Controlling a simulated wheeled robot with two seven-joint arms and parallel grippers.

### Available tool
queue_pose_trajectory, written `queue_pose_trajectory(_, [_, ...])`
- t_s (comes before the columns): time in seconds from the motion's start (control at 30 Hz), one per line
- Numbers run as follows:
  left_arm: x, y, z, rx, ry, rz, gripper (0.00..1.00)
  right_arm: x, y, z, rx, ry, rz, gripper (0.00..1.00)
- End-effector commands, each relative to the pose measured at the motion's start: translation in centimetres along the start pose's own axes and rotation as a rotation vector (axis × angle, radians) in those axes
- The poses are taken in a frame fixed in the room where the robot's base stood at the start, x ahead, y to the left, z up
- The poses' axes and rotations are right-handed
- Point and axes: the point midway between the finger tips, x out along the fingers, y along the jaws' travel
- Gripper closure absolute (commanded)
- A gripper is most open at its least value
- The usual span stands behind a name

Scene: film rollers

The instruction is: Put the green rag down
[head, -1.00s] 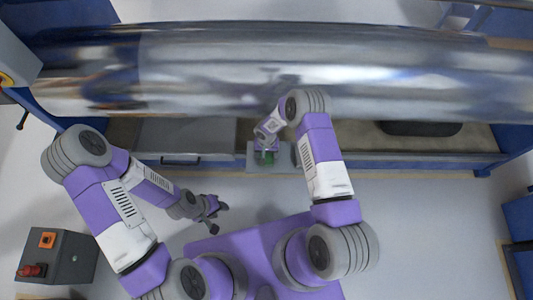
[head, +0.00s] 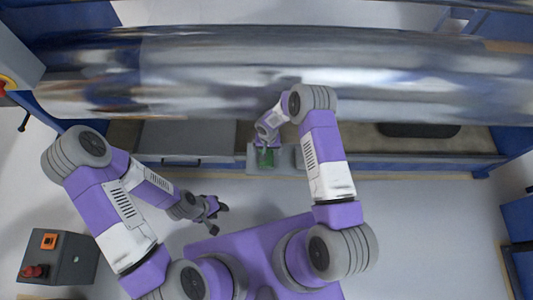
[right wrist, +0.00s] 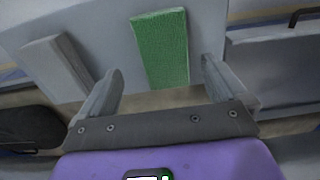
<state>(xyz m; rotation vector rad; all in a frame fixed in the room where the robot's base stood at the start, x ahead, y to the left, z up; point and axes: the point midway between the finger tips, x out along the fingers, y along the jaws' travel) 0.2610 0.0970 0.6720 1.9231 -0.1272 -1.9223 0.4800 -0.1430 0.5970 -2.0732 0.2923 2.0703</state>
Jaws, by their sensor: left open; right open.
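The green rag (right wrist: 161,49) lies flat on a light grey tray (right wrist: 110,35) in the right wrist view. In the head view my right gripper (head: 265,148) is over the tray's left part. My left gripper (head: 219,217) is open and empty, over the floor at the lower left, away from the rag.
A grey block (right wrist: 58,65) lies on the tray left of the rag. A long shiny metal roller (head: 330,70) spans the view behind the tray. A grey box with a red knob (head: 58,260) stands at the lower left. Floor at the right is clear.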

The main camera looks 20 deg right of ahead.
Motion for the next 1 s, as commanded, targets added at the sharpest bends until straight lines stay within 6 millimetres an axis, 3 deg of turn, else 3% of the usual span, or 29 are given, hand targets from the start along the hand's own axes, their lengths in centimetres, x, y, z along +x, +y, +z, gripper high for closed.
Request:
queue_pose_trajectory(0.1, [-0.5,0.2,0.0,0.0,0.0,0.0,0.57,-2.0,0.3,-0.4,0.0,0.002,-0.001,0.02])
queue_pose_trajectory(0.23, [-0.7,0.2,0.0,0.0,0.0,0.0,0.57,-3.0,0.3,-0.1,-0.001,-0.004,-0.004,0.02])
queue_pose_trajectory(0.33, [-0.7,0.2,0.0,0.0,0.0,0.0,0.57,-3.0,0.1,1.6,-0.013,-0.031,-0.045,0.02])
queue_pose_trajectory(0.47, [-0.6,0.2,0.0,0.0,0.0,0.0,0.57,-3.1,-0.6,6.6,-0.037,-0.088,-0.169,0.02])
queue_pose_trajectory(0.7, [-0.6,0.2,0.0,0.0,0.0,0.0,0.57,-5.7,-0.6,16.7,-0.039,-0.098,-0.358,0.02])
queue_pose_trajectory(0.83, [-0.6,0.2,0.0,0.0,0.0,0.0,0.57,-7.2,0.5,20.2,-0.037,-0.072,-0.37,0.02])
queue_pose_trajectory(1.0, [-0.6,0.2,0.0,0.0,0.0,0.0,0.57,-8.1,1.5,22.2,-0.042,-0.053,-0.359,0.02])
